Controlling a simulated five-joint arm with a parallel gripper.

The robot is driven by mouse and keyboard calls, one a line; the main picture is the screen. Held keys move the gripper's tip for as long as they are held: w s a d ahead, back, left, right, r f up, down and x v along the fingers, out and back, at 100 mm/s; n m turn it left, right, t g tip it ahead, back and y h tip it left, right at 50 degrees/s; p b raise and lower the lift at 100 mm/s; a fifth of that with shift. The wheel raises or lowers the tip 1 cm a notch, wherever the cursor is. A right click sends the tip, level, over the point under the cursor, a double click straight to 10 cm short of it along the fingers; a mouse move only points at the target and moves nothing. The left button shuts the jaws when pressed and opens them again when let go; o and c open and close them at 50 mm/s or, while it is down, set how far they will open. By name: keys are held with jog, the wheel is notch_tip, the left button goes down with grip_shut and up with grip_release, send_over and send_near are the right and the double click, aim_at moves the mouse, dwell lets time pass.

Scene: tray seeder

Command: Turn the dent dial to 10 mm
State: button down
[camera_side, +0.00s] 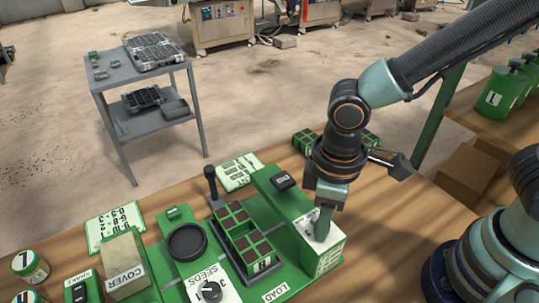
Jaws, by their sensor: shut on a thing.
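The green machine (270,183) stands on the wooden bench, with a white-faced block (331,256) at its right front end. My gripper (321,236) points down onto the top of this block and is shut on the dent dial there. The fingers hide the dial, so its pointer and setting cannot be read. The small print on the block's front is too small to read. A seedling tray (222,238) with dark cells sits left of the block, in the machine's bed.
A black knob (211,291) sits on a white panel marked SEEDS, beside a round dark bowl (187,243). A black-handled lever (211,184) rises behind the tray. A COVER bag (124,264) stands at left. More green-and-dark trays (305,141) lie behind my gripper. Bare bench lies right of the block.

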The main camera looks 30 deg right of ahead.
jog(key=c, duration=0.6)
grip_release()
jog(key=shift+r, duration=0.1)
notch_tip(320, 180, up, 12)
jog(key=w+d+r+m+t, duration=0.1)
jog(key=w+d+m+t, duration=0.1)
jog(key=d, duration=0.8)
jog(key=w+d+m+t, duration=0.3)
jog(key=d+m, duration=0.3)
jog(key=d, duration=0.4)
jog(key=shift+w+r+t, duration=0.3)
jog(key=shift+w+r, duration=0.1)
jog(key=shift+w, duration=0.35)
